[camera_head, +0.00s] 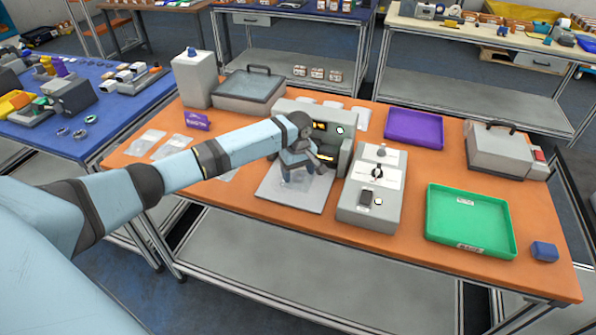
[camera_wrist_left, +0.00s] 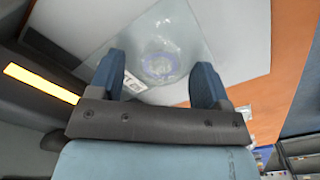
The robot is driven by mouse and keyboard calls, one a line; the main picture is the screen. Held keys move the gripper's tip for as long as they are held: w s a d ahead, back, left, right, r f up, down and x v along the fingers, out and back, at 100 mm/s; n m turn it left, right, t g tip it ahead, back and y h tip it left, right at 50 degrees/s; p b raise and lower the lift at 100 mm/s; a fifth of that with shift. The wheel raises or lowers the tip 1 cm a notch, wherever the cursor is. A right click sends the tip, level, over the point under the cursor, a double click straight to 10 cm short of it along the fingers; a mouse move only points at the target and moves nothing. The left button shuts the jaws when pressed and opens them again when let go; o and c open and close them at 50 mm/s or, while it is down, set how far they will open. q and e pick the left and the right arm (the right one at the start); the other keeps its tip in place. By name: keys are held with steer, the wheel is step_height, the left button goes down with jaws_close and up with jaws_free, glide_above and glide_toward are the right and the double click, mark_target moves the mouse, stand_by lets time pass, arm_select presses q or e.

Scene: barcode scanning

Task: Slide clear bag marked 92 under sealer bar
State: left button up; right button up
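The sealer (camera_head: 345,150) is a grey machine with small lit displays at the back middle of the orange table. A pale grey plate (camera_head: 285,198) lies in front of it. My left gripper (camera_head: 297,180) is over this plate, close to the sealer's front, and hides much of it. In the left wrist view a clear bag (camera_wrist_left: 190,32) with a ring-like item inside lies on the plate. My left gripper's fingers (camera_wrist_left: 158,62) are apart over the bag's near part. A white label shows by the left finger; its number is not readable. My right gripper is not in view.
A grey box with a scanner-like device (camera_head: 370,205) stands right of the plate. Green (camera_head: 468,222) and purple (camera_head: 413,129) trays lie further right. More clear bags (camera_head: 170,148) lie at the left.

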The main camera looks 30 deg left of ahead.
arm_select(q)
steer(key=shift+o, duration=0.2)
steer(key=shift+r, duration=0.1)
